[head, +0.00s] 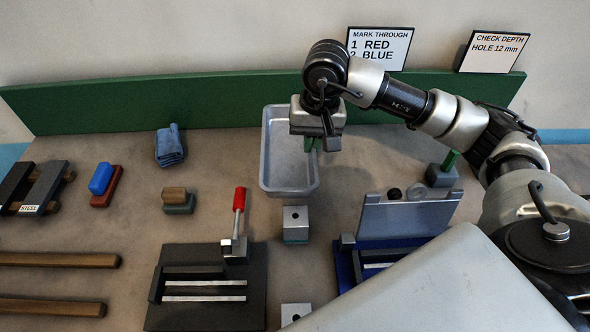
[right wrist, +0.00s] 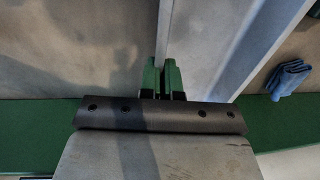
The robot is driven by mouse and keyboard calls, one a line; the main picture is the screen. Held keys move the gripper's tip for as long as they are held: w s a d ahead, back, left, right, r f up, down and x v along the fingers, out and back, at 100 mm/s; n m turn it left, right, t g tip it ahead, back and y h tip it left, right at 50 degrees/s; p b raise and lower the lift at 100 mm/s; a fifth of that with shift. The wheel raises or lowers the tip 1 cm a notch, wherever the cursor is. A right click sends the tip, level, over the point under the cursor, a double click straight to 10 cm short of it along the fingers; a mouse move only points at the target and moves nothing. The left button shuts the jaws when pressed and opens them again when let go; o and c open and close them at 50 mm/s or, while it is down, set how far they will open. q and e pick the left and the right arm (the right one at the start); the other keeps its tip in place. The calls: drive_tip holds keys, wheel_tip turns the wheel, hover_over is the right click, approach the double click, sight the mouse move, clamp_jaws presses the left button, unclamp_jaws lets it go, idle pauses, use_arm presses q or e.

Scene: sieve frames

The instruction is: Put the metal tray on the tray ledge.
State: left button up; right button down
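The metal tray (head: 267,165) is a long, shallow grey pan at the middle back of the bench, close to the green back board. It also shows in the right wrist view (right wrist: 210,40). My right gripper (head: 314,145) points down at the tray's right long wall. In the right wrist view its green fingers (right wrist: 161,80) are close together, one on each side of the thin wall, so it appears shut on the tray. My left gripper is not in view. I cannot clearly make out which part is the tray ledge.
The green board (head: 200,103) runs along the back. A blue cloth (head: 170,147) lies left of the tray. A red-handled clamp fixture (head: 210,285), a small metal block (head: 295,222) and a blue fixture with a grey plate (head: 405,215) stand in front. Bench right of the tray is partly clear.

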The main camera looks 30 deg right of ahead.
wheel_tip(320, 180, down, 7)
drive_tip(key=shift+f+p, duration=0.1)
drive_tip(key=shift+p, duration=0.4)
drive_tip(key=c, duration=1.8)
unclamp_jaws()
drive_tip(key=shift+f+b, duration=0.2)
drive_tip(key=shift+b, duration=0.1)
drive_tip(key=o, duration=0.4)
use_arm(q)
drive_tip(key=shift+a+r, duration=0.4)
use_arm(e)
drive_tip(key=shift+o, duration=0.2)
drive_tip(key=shift+r, duration=0.1)
